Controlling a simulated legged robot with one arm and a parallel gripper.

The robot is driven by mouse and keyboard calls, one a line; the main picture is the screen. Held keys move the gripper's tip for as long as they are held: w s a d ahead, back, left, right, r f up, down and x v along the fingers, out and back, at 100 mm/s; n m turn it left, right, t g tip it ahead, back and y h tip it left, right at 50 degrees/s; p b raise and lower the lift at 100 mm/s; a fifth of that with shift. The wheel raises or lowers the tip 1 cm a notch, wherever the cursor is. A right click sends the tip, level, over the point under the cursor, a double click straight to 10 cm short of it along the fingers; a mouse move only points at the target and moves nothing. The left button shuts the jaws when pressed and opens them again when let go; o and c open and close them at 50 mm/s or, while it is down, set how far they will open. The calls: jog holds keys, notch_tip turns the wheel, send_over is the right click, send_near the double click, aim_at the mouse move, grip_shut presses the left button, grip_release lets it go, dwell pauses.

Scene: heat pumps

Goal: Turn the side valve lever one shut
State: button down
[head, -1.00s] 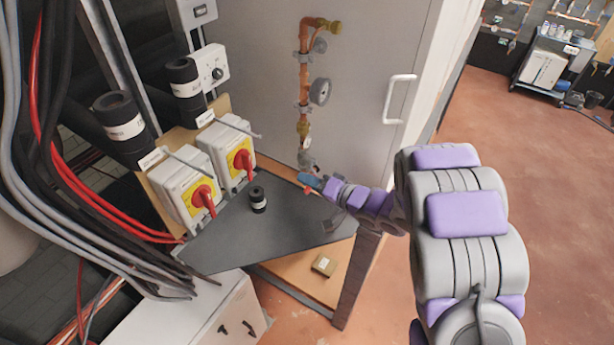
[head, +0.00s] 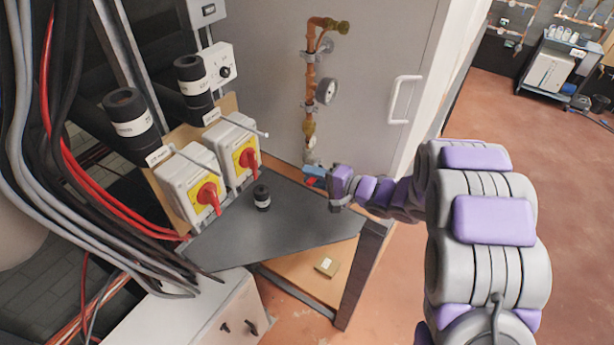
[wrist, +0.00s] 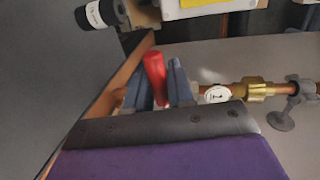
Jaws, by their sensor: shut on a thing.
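The side valve lever is red and shows between my fingers in the wrist view (wrist: 153,72). In the head view only a small red part (head: 309,182) shows at my fingertips. It sits at the lower end of a vertical copper pipe (head: 309,90) on the grey cabinet. My gripper (head: 314,175) reaches it from the right. Its two blue-grey fingers (wrist: 159,86) stand on either side of the lever and are shut on it. The valve body is mostly hidden behind the fingers.
A dark triangular shelf (head: 270,225) lies below and left of my gripper, with a small black cylinder (head: 262,197) on it. Two red-and-yellow rotary switches (head: 208,192) stand at its left. A pressure gauge (head: 326,91) sticks out above.

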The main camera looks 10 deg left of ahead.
jog(key=shift+w+d, duration=0.1)
jog(key=shift+d, duration=0.05)
jog(key=c, duration=1.4)
grip_release()
jog(key=shift+o, duration=1.4)
jog(key=shift+w+d, duration=0.15)
jog(key=shift+d, duration=0.55)
jog(key=shift+s+r, duration=0.1)
jog(key=shift+s, duration=0.1)
jog(key=shift+s, duration=0.1)
